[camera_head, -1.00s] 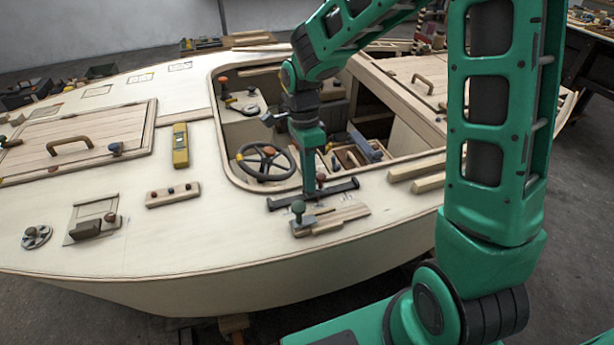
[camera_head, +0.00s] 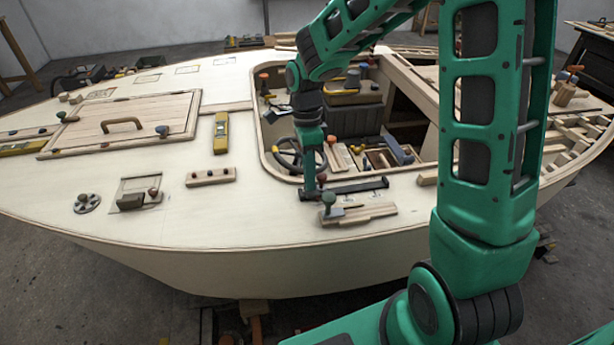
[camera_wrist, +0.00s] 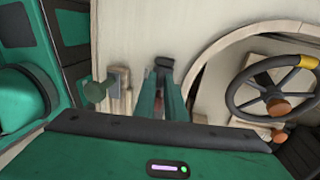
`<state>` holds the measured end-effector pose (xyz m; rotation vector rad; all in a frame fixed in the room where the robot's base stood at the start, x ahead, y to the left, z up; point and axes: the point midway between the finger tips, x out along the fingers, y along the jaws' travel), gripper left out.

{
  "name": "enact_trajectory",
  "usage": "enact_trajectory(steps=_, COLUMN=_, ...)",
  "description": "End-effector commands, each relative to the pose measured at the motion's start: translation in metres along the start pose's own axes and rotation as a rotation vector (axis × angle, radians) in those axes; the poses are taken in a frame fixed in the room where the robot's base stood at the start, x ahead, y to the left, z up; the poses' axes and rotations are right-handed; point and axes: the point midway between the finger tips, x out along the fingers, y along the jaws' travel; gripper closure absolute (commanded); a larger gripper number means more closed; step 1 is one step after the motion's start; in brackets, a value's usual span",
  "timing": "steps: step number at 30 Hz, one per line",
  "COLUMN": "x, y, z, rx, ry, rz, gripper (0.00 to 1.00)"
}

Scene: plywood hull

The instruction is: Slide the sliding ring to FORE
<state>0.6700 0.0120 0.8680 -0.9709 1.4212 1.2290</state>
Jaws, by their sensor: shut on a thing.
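A dark rail (camera_head: 358,188) lies along the near deck edge, below the cockpit opening. My gripper (camera_head: 311,193) points down at the rail's left end. It is shut on the sliding ring, of which a reddish knob (camera_head: 322,178) shows beside the fingers; the rest is mostly hidden by them. In the wrist view my gripper (camera_wrist: 166,85) reaches a dark rail end (camera_wrist: 165,62). I cannot read a FORE mark in either view.
A green-knobbed latch on a wooden block (camera_head: 355,215) stands close in front of the rail; its knob shows in the wrist view (camera_wrist: 95,91). A steering wheel (camera_head: 287,154) is behind my gripper. A wooden strip with knobs (camera_head: 210,177) lies to the left, with bare deck between.

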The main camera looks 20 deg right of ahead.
Motion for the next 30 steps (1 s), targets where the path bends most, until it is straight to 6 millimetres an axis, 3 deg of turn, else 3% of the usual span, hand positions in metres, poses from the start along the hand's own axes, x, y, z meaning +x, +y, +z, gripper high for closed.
enact_trajectory(steps=3, x=-0.003, y=-0.004, z=0.006, rx=-0.011, ry=-0.009, rz=-0.015, gripper=1.00)
enact_trajectory(steps=4, x=-0.003, y=-0.004, z=0.006, rx=-0.011, ry=-0.010, rz=-0.016, gripper=0.83)
enact_trajectory(steps=6, x=-0.003, y=-0.004, z=0.006, rx=-0.011, ry=-0.009, rz=-0.014, gripper=0.72)
enact_trajectory(steps=17, x=-0.006, y=-0.002, z=0.003, rx=-0.007, ry=-0.006, rz=-0.009, gripper=0.72)
enact_trajectory(steps=30, x=-0.080, y=-0.004, z=0.004, rx=-0.008, ry=-0.007, rz=-0.012, gripper=0.72)
